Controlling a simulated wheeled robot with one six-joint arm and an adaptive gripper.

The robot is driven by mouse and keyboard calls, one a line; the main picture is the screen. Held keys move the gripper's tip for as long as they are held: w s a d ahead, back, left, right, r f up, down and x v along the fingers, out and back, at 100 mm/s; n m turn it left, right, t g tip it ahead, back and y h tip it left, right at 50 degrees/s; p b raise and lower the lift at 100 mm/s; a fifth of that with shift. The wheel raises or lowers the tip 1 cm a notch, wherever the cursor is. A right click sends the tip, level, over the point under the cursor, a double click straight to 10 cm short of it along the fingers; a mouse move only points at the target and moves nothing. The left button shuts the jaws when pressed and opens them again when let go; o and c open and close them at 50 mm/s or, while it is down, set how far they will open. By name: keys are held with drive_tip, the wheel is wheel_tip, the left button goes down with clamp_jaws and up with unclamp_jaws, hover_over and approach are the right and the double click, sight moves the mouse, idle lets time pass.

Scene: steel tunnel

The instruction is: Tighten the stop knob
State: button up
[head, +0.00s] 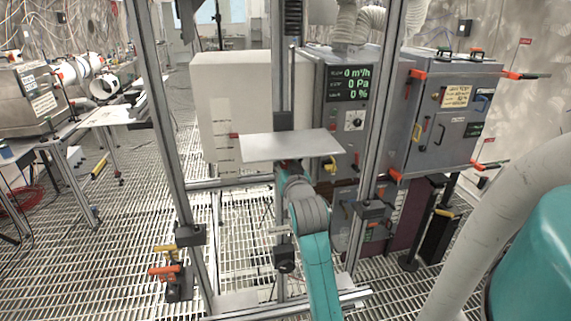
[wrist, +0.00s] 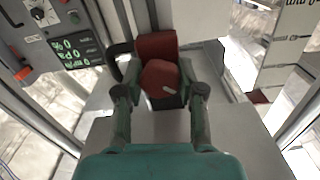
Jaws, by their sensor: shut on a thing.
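The stop knob (wrist: 160,76) is red with a short white mark on its face, in the upper middle of the wrist view. A red block (wrist: 156,44) stands right behind it. My gripper (wrist: 161,90) has one finger on each side of the knob and is shut on it. In the head view my teal arm rises to just under a pale flat plate (head: 290,146) on an upright rail. There the knob and my fingertips are hidden.
Grey frame posts (head: 160,110) stand left and right of my arm. A cabinet with a green readout (head: 348,84) is behind the plate, beside a grey box with orange latches (head: 440,125). An orange-handled clamp (head: 165,271) sits low at left. Grated floor lies around.

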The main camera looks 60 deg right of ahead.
drive_tip(key=shift+m, duration=0.5)
drive_tip(key=o, duration=1.2)
drive_tip(key=shift+c, duration=0.2)
drive_tip(key=v, duration=0.7)
drive_tip(key=shift+s+a, duration=0.15)
drive_tip(key=shift+s, duration=0.05)
